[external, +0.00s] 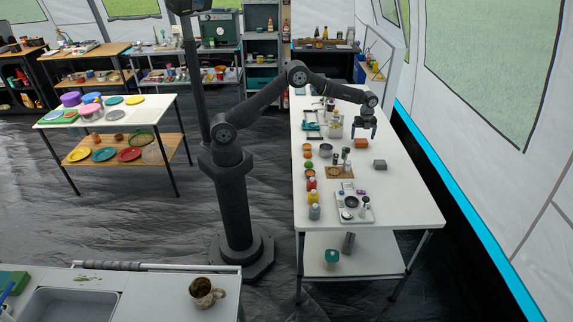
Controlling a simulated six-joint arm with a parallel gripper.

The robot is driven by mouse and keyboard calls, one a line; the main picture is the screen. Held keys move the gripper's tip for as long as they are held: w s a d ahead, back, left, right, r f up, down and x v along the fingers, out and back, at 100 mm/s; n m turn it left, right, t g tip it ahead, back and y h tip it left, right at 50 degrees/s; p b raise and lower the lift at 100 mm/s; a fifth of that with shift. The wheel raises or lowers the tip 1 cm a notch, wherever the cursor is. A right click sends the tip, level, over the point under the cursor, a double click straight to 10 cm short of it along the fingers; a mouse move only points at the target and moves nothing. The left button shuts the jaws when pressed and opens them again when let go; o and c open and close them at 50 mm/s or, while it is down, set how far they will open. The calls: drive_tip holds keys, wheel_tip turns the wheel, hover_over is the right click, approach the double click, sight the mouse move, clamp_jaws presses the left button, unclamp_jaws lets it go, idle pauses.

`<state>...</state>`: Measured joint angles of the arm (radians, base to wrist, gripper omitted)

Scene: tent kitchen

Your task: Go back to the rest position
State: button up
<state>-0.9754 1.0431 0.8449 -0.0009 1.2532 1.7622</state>
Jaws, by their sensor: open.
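My gripper (364,130) hangs from the end of my arm over the right half of the white table (403,205). Its two fingers point down and stand apart, with nothing visible between them. The arm reaches from its dark column, left of the table, up and over to the right. I cannot tell the exact height of the fingers above the table.
Bottles (313,197), a light tray (349,216) and a brown board (339,172) with small items crowd the table's left side. The table's right front is clear. A side table (165,100) with colored plates stands left. A sink counter (135,297) is at front left.

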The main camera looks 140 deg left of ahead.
drive_tip(key=w+d+r, duration=0.2)
drive_tip(key=d+r, duration=0.2)
drive_tip(key=r, duration=0.9)
drive_tip(key=w+d+m, duration=0.4)
drive_tip(key=w+d, duration=1.4)
drive_tip(key=d, duration=0.4)
drive_tip(key=shift+w+d+r, duration=0.25)
drive_tip(key=shift+o, duration=1.2)
